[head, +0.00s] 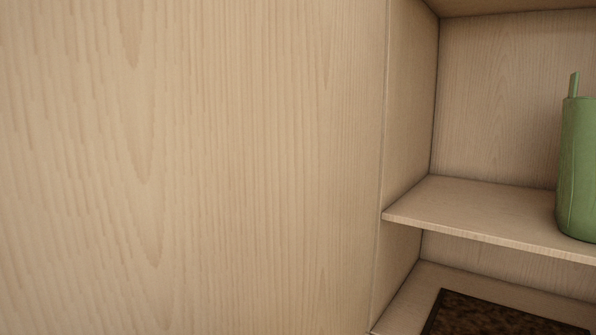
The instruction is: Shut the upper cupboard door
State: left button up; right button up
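A large pale wooden cupboard door (190,170) fills the left and middle of the head view, very close to the camera. It stands open, with its right edge by the cupboard's left side wall (408,110). The open interior shows to the right of it, with a shelf (480,208) across it. The door's handle and its far edges are out of view. Neither of my grippers is in view.
A green container (578,165) with an upright part on top stands on the shelf at the right edge. A dark brown mottled flat thing (495,316) lies on the level below. The door blocks everything to the left.

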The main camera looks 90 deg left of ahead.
aim_at(168, 166)
jog(key=k+l, duration=0.15)
jog(key=l, duration=0.2)
jog(key=k+l, duration=0.2)
jog(key=l, duration=0.15)
jog(key=k+j+u, duration=0.6)
jog(key=j, duration=0.25)
jog(key=j+u, duration=0.3)
jog(key=j, duration=0.2)
jog(key=k+j+u, duration=0.1)
jog(key=j+u, duration=0.15)
jog(key=j, duration=0.3)
